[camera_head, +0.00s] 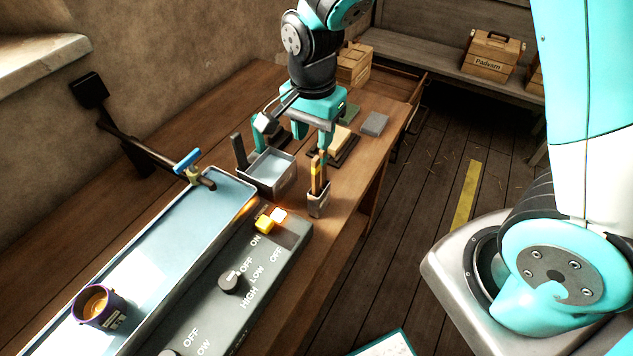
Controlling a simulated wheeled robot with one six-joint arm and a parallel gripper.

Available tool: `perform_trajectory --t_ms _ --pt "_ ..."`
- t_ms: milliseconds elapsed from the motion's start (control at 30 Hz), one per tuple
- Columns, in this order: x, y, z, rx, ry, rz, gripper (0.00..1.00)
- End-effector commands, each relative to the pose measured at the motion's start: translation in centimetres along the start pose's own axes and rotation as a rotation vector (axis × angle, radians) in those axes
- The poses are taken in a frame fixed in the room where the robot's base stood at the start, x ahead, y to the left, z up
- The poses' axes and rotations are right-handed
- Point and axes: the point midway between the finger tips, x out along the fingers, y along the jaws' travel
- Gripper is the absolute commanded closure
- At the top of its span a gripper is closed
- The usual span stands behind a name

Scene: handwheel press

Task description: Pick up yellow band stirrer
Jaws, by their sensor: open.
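A wooden stirrer with a yellow band (315,172) stands upright in a small grey holder (318,205) near the right edge of the wooden bench. Another slim wooden piece seems to stand beside it in the holder. My gripper (293,148) is above the bench, with its teal fingers spread apart and nothing visible between them. Its right finger appears just above or behind the stirrer's top and overlaps it in the picture. I cannot tell whether they touch.
A metal bin (268,178) stands just left of the holder. A control panel (245,280) with knobs and a lit yellow switch lies in front. A blue-topped tray (165,250) bears a purple cup (98,306).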

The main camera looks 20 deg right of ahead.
Motion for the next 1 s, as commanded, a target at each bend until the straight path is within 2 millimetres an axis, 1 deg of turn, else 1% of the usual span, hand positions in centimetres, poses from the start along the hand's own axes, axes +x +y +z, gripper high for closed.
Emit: perform_trajectory --t_ms 100,233,300,533,833,1000 --pt "2.5 0.1 0.0 0.0 -0.003 0.007 0.58" --pt "4.5 0.1 0.0 -0.001 -0.002 0.003 0.58" --pt "5.1 0.1 0.0 -0.001 -0.001 0.001 0.58" --pt "6.4 0.1 -0.1 0.0 -0.002 0.003 0.58" --pt "10.1 0.0 -0.4 -0.001 -0.002 0.002 0.58" --pt "10.8 -0.1 -0.4 -0.002 -0.001 -0.002 0.58"
